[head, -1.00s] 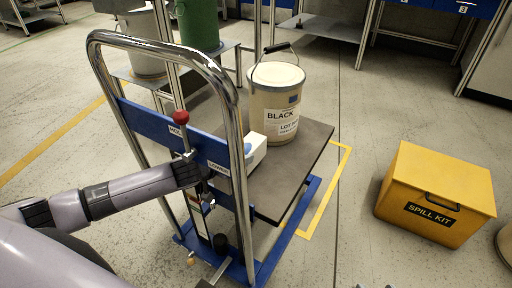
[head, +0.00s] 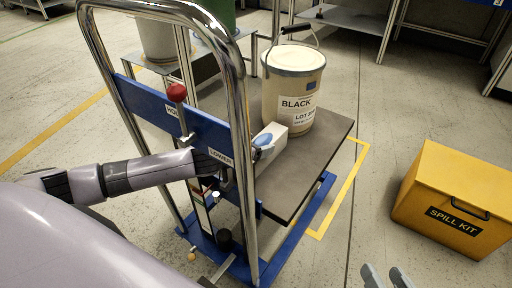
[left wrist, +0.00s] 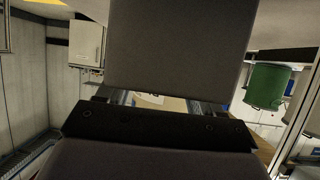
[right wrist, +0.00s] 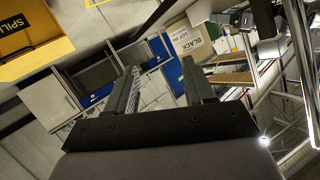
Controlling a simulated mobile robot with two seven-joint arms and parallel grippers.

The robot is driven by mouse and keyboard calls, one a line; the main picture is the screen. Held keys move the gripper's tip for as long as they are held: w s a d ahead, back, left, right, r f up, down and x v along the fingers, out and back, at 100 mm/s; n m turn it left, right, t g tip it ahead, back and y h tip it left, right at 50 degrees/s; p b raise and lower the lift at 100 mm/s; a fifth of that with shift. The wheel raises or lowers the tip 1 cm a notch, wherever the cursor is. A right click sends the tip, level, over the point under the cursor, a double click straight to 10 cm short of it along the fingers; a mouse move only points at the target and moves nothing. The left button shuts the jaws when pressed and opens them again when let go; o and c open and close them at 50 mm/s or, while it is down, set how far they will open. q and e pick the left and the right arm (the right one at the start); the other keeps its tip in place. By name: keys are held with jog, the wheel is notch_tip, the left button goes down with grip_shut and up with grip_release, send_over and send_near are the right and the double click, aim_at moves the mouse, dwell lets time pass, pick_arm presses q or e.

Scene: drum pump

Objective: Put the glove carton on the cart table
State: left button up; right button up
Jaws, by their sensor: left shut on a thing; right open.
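The glove carton (head: 274,138) is a white box with a blue picture, at the handle end of the cart table (head: 318,150). In the head view it shows just right of the chrome handle post, which hides part of it. I cannot tell whether it touches the table. My left gripper (head: 230,176) is shut on it. In the left wrist view a dark, shaded block, apparently the carton (left wrist: 180,45), fills the space ahead of the left gripper (left wrist: 160,102). My right gripper (head: 386,276) is open and empty, and also shows in the right wrist view (right wrist: 165,85).
A cream pail (head: 293,85) labelled BLACK stands on the table behind the carton. The chrome handle (head: 236,80) and blue panel (head: 150,105) stand close around my left arm. A yellow spill kit (head: 455,200) sits on the floor at right.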

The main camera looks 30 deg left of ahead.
pick_arm(q)
jog(key=o, duration=1.3)
jog(key=shift+s+r, duration=0.25)
jog(key=shift+s, duration=0.15)
jog(key=p+v, duration=0.2)
jog(key=v, duration=0.3)
jog(key=shift+s+a, duration=0.15)
jog(key=shift+s, duration=0.05)
jog(key=shift+s+r+p, duration=0.2)
jog(key=shift+s+p, duration=0.05)
jog(key=shift+p, duration=0.05)
jog(key=shift+s+r, duration=0.1)
jog(key=shift+s, duration=0.05)
jog(key=shift+s+a, duration=0.1)
pick_arm(e)
jog(key=shift+s+d+r+h, duration=0.15)
jog(key=shift+d+h, duration=0.15)
jog(key=shift+d, duration=0.15)
